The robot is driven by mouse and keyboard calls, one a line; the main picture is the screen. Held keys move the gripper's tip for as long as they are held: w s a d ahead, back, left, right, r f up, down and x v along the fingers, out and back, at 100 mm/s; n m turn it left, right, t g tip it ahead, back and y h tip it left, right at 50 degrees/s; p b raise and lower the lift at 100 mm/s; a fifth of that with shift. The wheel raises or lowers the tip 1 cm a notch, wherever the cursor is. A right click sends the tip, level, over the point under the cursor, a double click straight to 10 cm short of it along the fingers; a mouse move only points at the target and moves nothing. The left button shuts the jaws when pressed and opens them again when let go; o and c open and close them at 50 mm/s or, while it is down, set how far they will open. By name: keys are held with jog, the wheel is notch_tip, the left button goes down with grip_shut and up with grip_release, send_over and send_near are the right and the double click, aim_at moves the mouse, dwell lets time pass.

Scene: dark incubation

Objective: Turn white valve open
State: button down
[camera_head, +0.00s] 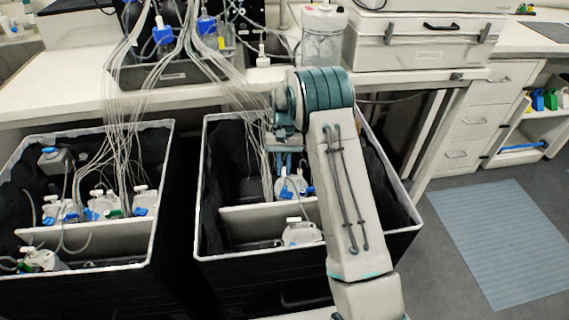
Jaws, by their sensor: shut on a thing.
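My gripper (285,166) reaches down into the right-hand black-lined bin (207,222), at the top of a white bottle (292,188) with blue clips in its rear compartment. The fingers are closed at the bottle's top, where a small white valve sits. The valve is mostly hidden by the fingers, so its angle cannot be told. A second white bottle (301,232) with a white top stands in the front compartment, apart from my gripper.
Thin clear tubes (245,98) run from the bench into both bins, close beside my gripper. The left bin (160,190) holds several similar bottles. A white bench (60,108) stands behind. A blue floor mat (505,240) lies on clear floor at right.

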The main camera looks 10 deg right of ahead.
jog(key=shift+n+h, duration=0.3)
jog(key=shift+n, duration=0.3)
jog(key=c, duration=1.7)
grip_release()
jog(key=p+v, duration=0.1)
jog(key=v, duration=1.3)
jog(key=shift+s+a+p, duration=0.1)
jog(key=shift+p, duration=0.3)
